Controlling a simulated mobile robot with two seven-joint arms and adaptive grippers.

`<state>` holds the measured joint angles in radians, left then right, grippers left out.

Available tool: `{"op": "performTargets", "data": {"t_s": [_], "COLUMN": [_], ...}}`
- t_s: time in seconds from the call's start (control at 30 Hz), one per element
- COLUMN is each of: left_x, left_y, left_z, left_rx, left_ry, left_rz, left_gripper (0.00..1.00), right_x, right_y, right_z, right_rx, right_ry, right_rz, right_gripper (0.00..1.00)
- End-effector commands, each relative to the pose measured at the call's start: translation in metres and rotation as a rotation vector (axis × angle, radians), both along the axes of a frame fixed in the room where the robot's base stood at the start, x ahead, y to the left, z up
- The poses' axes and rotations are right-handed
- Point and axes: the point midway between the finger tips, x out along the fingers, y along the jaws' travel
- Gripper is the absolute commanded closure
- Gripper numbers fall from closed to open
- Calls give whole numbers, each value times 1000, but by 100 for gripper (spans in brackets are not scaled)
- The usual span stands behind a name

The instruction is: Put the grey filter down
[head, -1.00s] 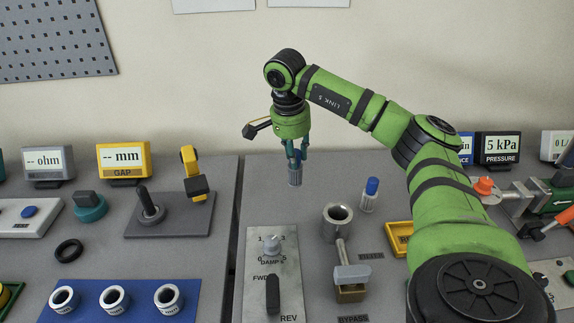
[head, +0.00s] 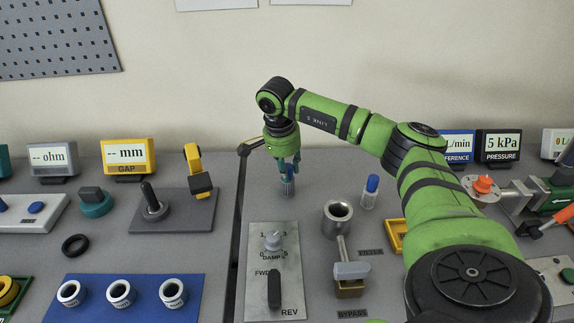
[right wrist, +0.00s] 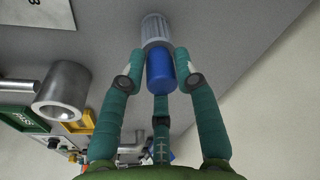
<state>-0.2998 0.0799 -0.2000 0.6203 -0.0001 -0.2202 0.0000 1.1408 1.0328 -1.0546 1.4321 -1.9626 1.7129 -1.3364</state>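The grey filter, a ribbed grey cylinder (right wrist: 157,28) with a blue cap, is in my right gripper. In the head view the filter (head: 289,188) points down, upright, at the back of the right-hand table, close to the gap between the tables. My right gripper (head: 288,164) is above it, and its fingers also show in the right wrist view (right wrist: 160,80), closed around the blue cap. I cannot tell whether the filter's lower end touches the table. My left gripper is not in view.
A white cylinder with a blue cap (head: 370,191) stands to the right. A metal cup (head: 337,219) and a BYPASS valve (head: 350,272) are nearer. A DAMP dial panel (head: 276,285) lies in front. Bare table surrounds the filter.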

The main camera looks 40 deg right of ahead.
Motion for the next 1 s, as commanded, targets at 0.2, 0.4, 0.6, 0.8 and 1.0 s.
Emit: {"op": "performTargets", "data": {"t_s": [0.2,0.4,0.6,0.8,1.0], "left_x": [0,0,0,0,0], "left_y": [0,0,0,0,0], "left_z": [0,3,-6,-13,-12], "left_rx": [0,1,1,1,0], "left_ry": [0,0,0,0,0], "left_rz": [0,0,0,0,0], "left_gripper": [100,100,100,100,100], "right_x": [0,0,1,1,-1], "right_y": [0,0,4,12,17], "right_z": [0,4,30,74,111], "right_rx": [0,0,1,1,0], "right_ry": [1,0,-7,-7,-3], "right_rz": [0,0,1,1,0], "right_gripper": [49,49,49,49,49]}}
